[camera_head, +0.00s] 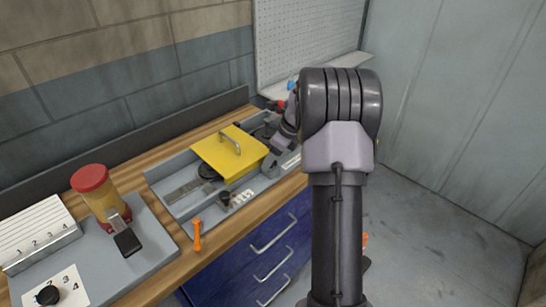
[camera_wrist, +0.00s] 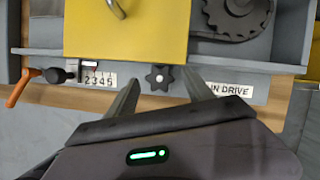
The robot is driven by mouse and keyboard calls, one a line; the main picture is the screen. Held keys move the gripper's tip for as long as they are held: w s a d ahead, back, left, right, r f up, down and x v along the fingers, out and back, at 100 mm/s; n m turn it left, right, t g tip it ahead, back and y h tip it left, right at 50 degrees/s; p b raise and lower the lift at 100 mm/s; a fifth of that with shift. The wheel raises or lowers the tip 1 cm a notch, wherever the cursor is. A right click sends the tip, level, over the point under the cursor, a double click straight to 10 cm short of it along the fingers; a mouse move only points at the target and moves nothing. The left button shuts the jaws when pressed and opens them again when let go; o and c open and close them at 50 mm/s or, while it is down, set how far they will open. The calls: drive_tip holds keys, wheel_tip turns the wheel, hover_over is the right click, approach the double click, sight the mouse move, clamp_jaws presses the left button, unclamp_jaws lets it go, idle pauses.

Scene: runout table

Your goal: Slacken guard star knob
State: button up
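The star knob (camera_wrist: 158,78) is small, black and lobed, on the grey front rail just below the yellow guard (camera_wrist: 125,40) in the wrist view. The guard also shows in the head view (camera_head: 225,152), lying over the tray with a metal handle on top. My gripper (camera_wrist: 161,77) is open, its two grey fingers apart with the knob appearing between their tips. I see no contact; how far the fingers are from the knob in depth I cannot tell. In the head view my gripper (camera_head: 272,167) is at the guard's right front corner and hides the knob.
Right of the knob are an "IN DRIVE" label (camera_wrist: 230,90) and a dark toothed wheel (camera_wrist: 238,15). Left are a numbered scale (camera_wrist: 98,80), a black knob (camera_wrist: 55,75) and an orange lever (camera_wrist: 22,88). A red-lidded jar (camera_head: 100,195) stands on the bench's left.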

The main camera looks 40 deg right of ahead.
drive_tip(key=shift+r, duration=0.1)
drive_tip(key=p+v, duration=0.6)
drive_tip(key=v, duration=1.1)
drive_tip(key=shift+d, duration=0.1)
